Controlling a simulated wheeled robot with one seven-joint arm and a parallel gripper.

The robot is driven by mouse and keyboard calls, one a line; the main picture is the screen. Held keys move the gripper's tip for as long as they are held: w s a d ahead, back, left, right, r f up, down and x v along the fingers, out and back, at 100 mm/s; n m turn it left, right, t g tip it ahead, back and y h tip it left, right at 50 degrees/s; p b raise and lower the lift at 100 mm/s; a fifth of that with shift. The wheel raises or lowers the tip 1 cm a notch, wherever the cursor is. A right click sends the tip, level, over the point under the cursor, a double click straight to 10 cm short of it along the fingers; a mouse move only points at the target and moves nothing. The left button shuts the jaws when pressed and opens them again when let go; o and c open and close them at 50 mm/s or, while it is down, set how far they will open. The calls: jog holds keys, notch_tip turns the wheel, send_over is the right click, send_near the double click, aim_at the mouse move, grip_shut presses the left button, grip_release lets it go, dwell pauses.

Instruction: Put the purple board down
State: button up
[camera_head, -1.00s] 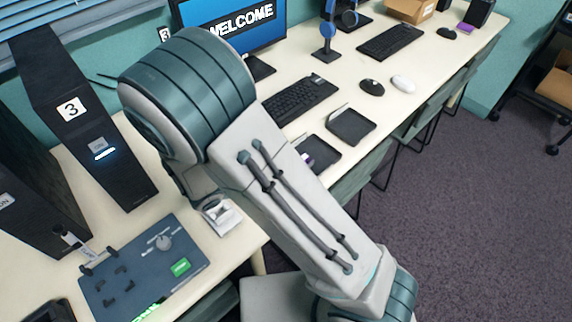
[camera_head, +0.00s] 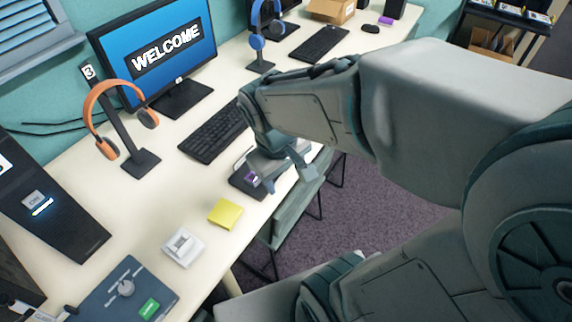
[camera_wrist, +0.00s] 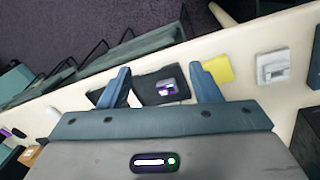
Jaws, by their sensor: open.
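The purple board (camera_head: 252,178) is a small piece with a pale patch. It lies on a dark tray (camera_head: 240,186) near the front edge of the white desk. In the wrist view the board (camera_wrist: 167,89) shows on the dark tray (camera_wrist: 148,93), between the lines of my two fingers. My gripper (camera_wrist: 162,72) is open, with its blue fingers wide apart and nothing held between them. In the head view my gripper (camera_head: 278,178) is at the tray, beside the board, and hides part of the tray. The height gap between fingers and board is unclear.
A yellow note pad (camera_head: 226,214) and a white switch box (camera_head: 183,247) sit left of the tray. A keyboard (camera_head: 215,131), a monitor (camera_head: 160,50) and an orange headset on a stand (camera_head: 140,160) stand behind. A chair (camera_head: 300,205) is under the desk edge.

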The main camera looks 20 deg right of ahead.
jog(key=r+m, duration=0.1)
jog(key=s+r+m+t+y, duration=0.1)
jog(key=r+m, duration=0.1)
jog(key=shift+s+m+t+y, duration=0.3)
jog(key=shift+w+p+v, duration=0.25)
jog(key=shift+p+v, duration=0.85)
jog(key=shift+r, duration=0.1)
